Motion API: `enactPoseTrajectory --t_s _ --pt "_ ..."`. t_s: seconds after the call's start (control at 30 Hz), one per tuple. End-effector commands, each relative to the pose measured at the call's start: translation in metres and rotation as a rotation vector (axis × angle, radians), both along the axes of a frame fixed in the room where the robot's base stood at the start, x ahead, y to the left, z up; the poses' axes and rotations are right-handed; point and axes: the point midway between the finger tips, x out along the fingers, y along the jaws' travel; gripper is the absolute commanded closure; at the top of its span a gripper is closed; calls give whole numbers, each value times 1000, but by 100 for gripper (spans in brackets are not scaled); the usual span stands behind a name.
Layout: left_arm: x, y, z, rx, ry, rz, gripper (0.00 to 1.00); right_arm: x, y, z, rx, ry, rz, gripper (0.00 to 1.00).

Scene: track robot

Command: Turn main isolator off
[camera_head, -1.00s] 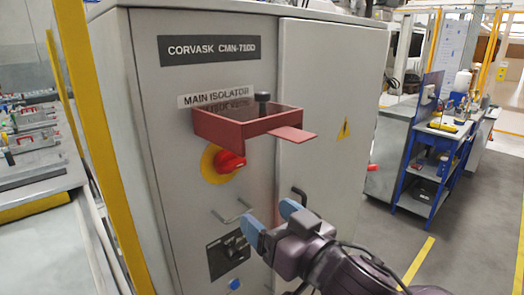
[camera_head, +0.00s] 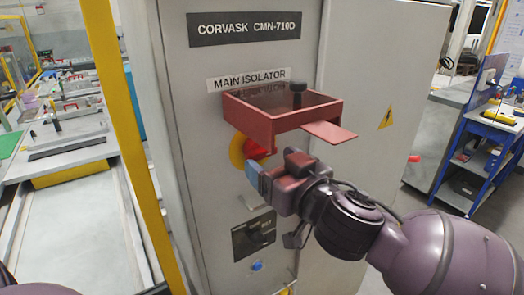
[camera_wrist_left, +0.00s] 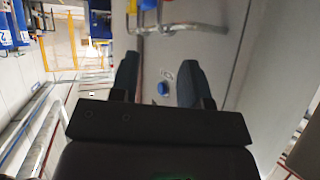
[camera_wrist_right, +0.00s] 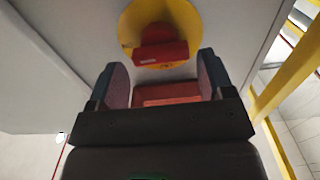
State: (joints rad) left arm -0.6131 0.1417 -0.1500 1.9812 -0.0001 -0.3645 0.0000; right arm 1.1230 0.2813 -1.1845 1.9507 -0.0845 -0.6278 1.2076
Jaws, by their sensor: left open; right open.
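The main isolator is a red knob (camera_head: 257,148) on a yellow round plate (camera_head: 236,150), on the grey cabinet front under the label (camera_head: 249,79). A red open box-like guard (camera_head: 285,122) juts out above it and partly hides the plate. My right gripper (camera_head: 268,172) is open just in front of and below the knob. In the right wrist view the knob (camera_wrist_right: 162,48) lies beyond the open fingers (camera_wrist_right: 163,80), not between them. A red surface shows between the fingers; I cannot tell what it belongs to. My left gripper (camera_wrist_left: 158,70) is open and empty.
A black post (camera_head: 298,94) stands in the guard, and a flat red tab (camera_head: 330,132) sticks out right. A yellow post (camera_head: 125,130) stands left of the cabinet.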

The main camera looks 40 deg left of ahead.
Motion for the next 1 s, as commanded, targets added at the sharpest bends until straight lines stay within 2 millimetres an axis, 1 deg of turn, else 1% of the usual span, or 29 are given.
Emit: enactPoseTrajectory --t_s 0.03,0.1,0.3,0.47,0.7,0.77,0.9,0.93,1.0 --pt "1 0 2 0 -2 0 57 3 8 1 0 -3 1 25" --pt "2 0 4 -1 -4 -1 57 6 17 1 0 -2 1 25" --pt "2 0 5 0 -4 -2 57 13 32 1 0 -3 0 25" --pt "2 0 5 0 -3 -2 57 15 37 0 1 -1 1 25" --pt "2 0 5 0 -3 -2 57 15 38 0 1 -1 1 25" --pt "2 0 5 0 -2 -2 57 15 37 0 1 -1 1 33" --pt "2 0 4 0 -2 -2 57 15 37 0 1 -1 1 54" --pt "2 0 4 0 -2 -2 57 15 37 0 1 -1 1 58" --pt "2 0 4 0 -2 -2 57 15 37 0 0 -2 1 58"
